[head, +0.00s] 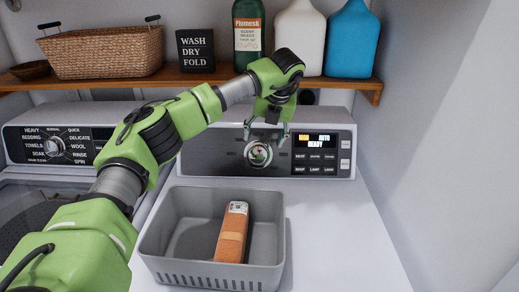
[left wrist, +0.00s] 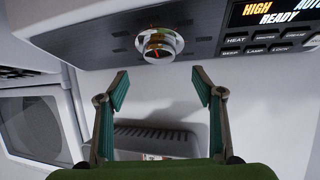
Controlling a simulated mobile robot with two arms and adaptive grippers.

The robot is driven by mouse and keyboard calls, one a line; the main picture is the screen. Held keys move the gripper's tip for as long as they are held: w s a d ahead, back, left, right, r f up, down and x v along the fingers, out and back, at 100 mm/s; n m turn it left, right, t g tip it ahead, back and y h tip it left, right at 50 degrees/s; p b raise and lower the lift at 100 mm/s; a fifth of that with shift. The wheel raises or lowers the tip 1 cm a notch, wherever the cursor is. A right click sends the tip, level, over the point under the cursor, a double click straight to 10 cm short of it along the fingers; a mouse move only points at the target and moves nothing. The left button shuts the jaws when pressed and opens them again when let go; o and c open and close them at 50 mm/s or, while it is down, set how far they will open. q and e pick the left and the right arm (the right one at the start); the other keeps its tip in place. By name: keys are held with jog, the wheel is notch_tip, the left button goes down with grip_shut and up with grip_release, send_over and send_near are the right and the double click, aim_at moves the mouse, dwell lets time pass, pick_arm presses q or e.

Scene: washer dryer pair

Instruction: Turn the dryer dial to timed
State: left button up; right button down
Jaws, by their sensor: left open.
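The dryer dial (head: 258,155) is a round silver knob on the dryer's dark control panel (head: 210,155). In the left wrist view the dial (left wrist: 159,44) has a clear rim and a reddish pointer mark. My left gripper (head: 267,134) is open and empty in front of the panel, close to the dial. In the left wrist view its fingertips (left wrist: 160,75) stand apart, one on each side below the dial, with a gap to it. The panel display (head: 315,140) reads "AUTO" and "READY"; the wrist view also shows "HIGH". The dial's labels cannot be read. My right gripper is not in view.
A grey basket (head: 160,225) with an orange-brown box (head: 231,235) stands on the dryer top below the panel. The washer (head: 60,140) is at left. A wooden shelf (head: 200,78) with bottles, a sign and a wicker basket (head: 105,50) runs above. The dryer top at right is clear.

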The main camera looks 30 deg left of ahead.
aim_at(259, 153)
pick_arm(q)
jog(key=p+x, duration=0.1)
jog(key=x, duration=0.7)
jog(key=shift+w+p, duration=0.1)
jog(key=shift+p, duration=0.25)
jog(key=shift+a+f, duration=0.15)
jog(key=shift+f, duration=0.1)
jog(key=shift+w+a+f, duration=0.1)
jog(key=shift+f, duration=0.15)
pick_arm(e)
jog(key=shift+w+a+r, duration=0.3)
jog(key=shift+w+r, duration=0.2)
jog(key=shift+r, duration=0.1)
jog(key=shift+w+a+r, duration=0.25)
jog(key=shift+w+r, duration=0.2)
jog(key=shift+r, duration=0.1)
pick_arm(q)
jog(key=c, duration=1.1)
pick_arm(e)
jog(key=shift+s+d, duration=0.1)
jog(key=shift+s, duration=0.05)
